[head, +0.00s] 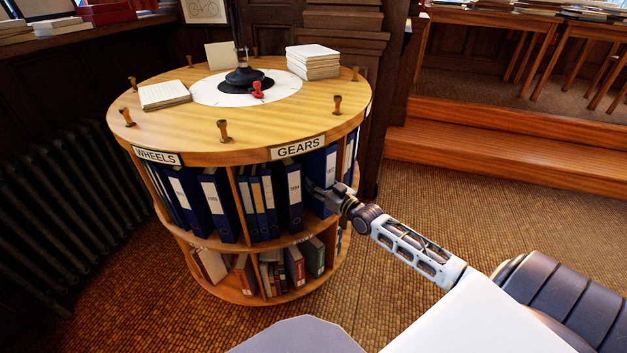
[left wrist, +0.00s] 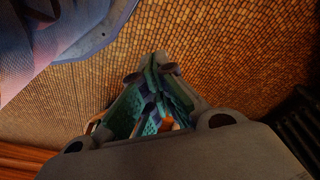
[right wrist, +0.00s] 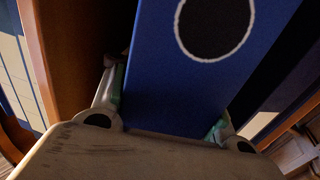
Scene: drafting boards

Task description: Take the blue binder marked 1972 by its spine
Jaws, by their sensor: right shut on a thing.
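A blue binder (head: 326,165) with a white spine label stands in the upper shelf of the round revolving bookcase (head: 225,150), below the GEARS sign and right of centre. Its label is too small to read surely. My right gripper (head: 322,192) is at its lower spine. In the right wrist view the blue spine (right wrist: 190,85), with its dark finger hole, lies between the fingers of my right gripper (right wrist: 168,105), which is shut on it. My left gripper (left wrist: 155,75) shows only in the left wrist view, shut and empty above the woven floor.
Other blue binders (head: 215,205) stand close by in the upper shelf, with upright wooden dividers (head: 246,205) between bays. Lower shelves hold books (head: 294,264). The round top carries paper stacks (head: 313,61) and pegs. A radiator (head: 60,220) stands left; open floor lies right.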

